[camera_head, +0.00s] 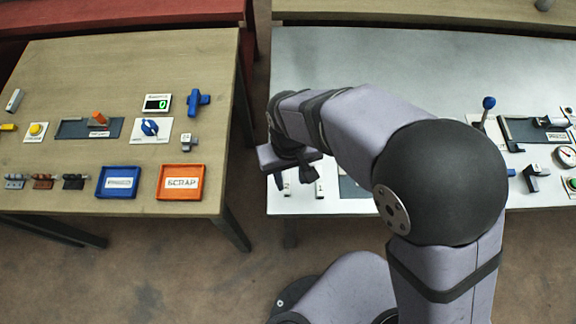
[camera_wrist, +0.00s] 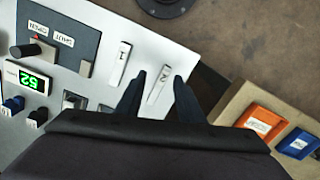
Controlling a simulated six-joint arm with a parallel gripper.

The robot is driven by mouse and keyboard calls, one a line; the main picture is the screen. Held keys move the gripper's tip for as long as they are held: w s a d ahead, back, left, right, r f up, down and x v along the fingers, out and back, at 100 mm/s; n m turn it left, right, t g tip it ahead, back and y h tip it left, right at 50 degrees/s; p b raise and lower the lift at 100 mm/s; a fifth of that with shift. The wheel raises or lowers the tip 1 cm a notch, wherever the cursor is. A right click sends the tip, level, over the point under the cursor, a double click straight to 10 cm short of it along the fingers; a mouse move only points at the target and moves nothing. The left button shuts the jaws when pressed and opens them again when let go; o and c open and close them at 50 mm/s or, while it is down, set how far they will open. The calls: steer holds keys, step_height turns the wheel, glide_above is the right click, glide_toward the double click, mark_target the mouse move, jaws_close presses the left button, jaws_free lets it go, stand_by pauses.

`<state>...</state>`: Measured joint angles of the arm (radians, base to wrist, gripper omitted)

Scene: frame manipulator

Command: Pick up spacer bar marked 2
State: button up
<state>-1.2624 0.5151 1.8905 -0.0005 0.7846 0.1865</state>
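The spacer bar marked 2 (camera_wrist: 158,86) is a slim pale bar lying on the light metal table near its edge. My gripper (camera_wrist: 160,77) is open, and the bar shows between its two dark fingers in the wrist view. No contact with the bar is visible, and I cannot tell the height of the fingertips above it. A similar bar marked 1 (camera_wrist: 119,64) lies beside it, outside the left finger. In the head view my gripper (camera_head: 294,178) is over the left front of the metal table, and the bars there are too small to read.
A dark fixture plate (camera_wrist: 66,42) and a green display (camera_wrist: 28,79) lie left of the bars in the wrist view. The wooden table (camera_head: 110,80) carries an orange scrap tray (camera_head: 204,183) and a blue tray (camera_head: 137,182). A floor gap separates the tables.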

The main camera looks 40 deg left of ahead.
mark_target(287, 178)
steer(key=a+r, duration=0.1)
steer(key=w+a+r+m, duration=0.1)
steer(key=a, duration=0.1)
steer(key=shift+y, duration=0.4)
steer(key=shift+a+r+m, duration=0.2)
steer(key=shift+r+m, duration=0.1)
steer(key=shift+m, duration=0.2)
steer(key=shift+d+m, duration=0.3)
steer(key=shift+m, duration=0.4)
steer(key=shift+w+d+f+p, duration=0.1)
steer(key=shift+f+p, duration=0.55)
steer(key=shift+f, duration=1.2)
steer(key=shift+w+d+f+p, duration=0.1)
steer(key=shift+f+p, duration=0.5)
steer(key=shift+f, duration=1.25)
jaws_close()
